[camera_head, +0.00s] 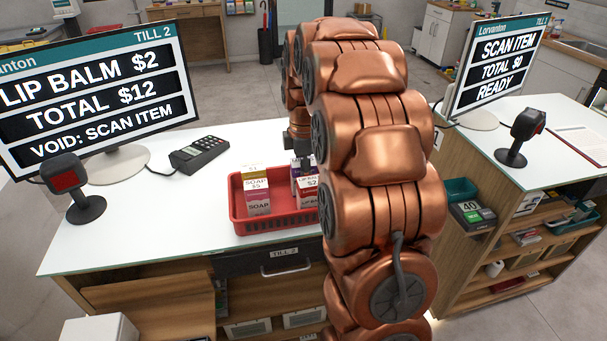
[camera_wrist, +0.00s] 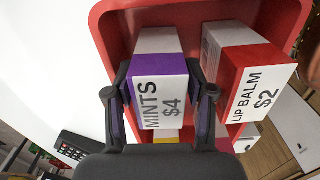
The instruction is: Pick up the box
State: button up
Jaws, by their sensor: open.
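The purple and white mints box (camera_wrist: 158,84), marked $4, stands in the red basket (camera_wrist: 112,28). My gripper (camera_wrist: 157,76) is open in the wrist view, with one finger on each side of the mints box. I cannot tell if the fingers touch it. A red and white lip balm box (camera_wrist: 248,82), marked $2, stands to its right in the same basket. In the head view the basket (camera_head: 275,228) sits on the white counter, with a soap box (camera_head: 257,200) at its left. My arm covers the basket's right part there.
The Till 2 screen (camera_head: 95,85) reads total $12 and "VOID: SCAN ITEM". A scanner (camera_head: 75,190) and a card terminal (camera_head: 199,154) stand on the counter (camera_head: 160,215). A second till screen (camera_head: 497,68) and scanner (camera_head: 520,140) are on the right counter.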

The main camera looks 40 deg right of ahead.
jog(key=c, duration=0.9)
jog(key=shift+c, duration=0.2)
